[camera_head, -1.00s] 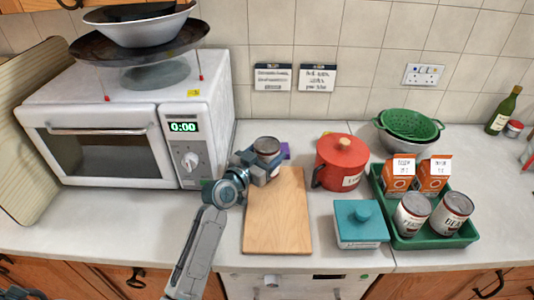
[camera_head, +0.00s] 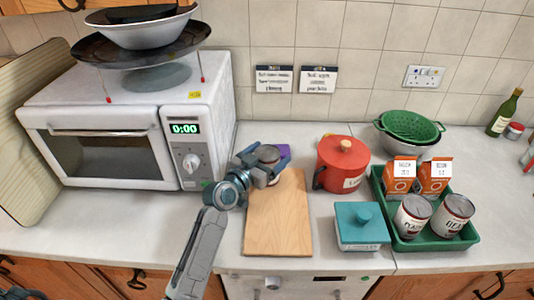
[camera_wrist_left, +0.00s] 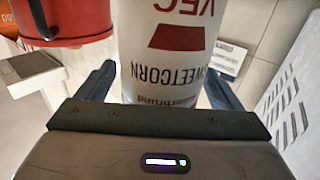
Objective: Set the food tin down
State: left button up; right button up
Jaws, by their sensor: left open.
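The food tin (camera_head: 268,154) is a white and red sweetcorn tin with a grey lid, upright near the far left corner of the wooden board (camera_head: 278,215). Its base is hidden, so I cannot tell from the head view whether it rests on the counter or the board edge. My left gripper (camera_head: 270,167) is open around it, with one finger on each side. In the left wrist view the tin (camera_wrist_left: 167,40) stands between the spread fingers, its label upside down. My right gripper is not in view.
A red lidded pot (camera_head: 342,163) stands right of the tin, and a teal box (camera_head: 361,228) right of the board. A green tray (camera_head: 405,243) holds cartons and tins. The microwave (camera_head: 120,130) is at the left.

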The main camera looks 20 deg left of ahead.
pick_arm(q)
jog(key=shift+b+v, duration=0.7)
jog(key=shift+v, duration=0.15)
jog(key=b+v, duration=0.1)
jog(key=v, duration=0.9)
jog(key=shift+s+r+b, duration=0.2)
jog(key=shift+r+b, duration=0.2)
jog(key=shift+r, duration=0.05)
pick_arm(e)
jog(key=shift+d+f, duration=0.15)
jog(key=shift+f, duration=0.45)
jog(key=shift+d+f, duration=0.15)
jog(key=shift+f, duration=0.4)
